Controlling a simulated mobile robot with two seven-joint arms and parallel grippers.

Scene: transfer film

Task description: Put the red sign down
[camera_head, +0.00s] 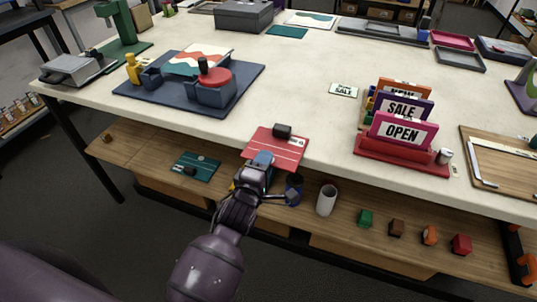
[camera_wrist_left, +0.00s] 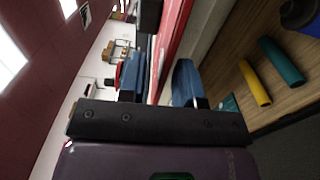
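The red sign (camera_head: 268,153) is a flat red panel with white stripes. It lies at the front edge of the table, its near end jutting past the edge, with a small black block (camera_head: 282,131) on its far part. My left gripper (camera_head: 262,160) is at the sign's near end. In the left wrist view the sign's red edge (camera_wrist_left: 172,40) runs between the two blue fingers of the gripper (camera_wrist_left: 159,82), with a gap beside the right-hand finger. The gripper looks open around the edge. My right gripper is not in view.
A red stand (camera_head: 400,160) with the upright OPEN, SALE and NEW signs is to the right on the table (camera_head: 310,85). A blue press base (camera_head: 240,88) is at left. Below, a wooden shelf (camera_head: 345,235) holds cups and small coloured blocks. The middle of the table is mostly clear.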

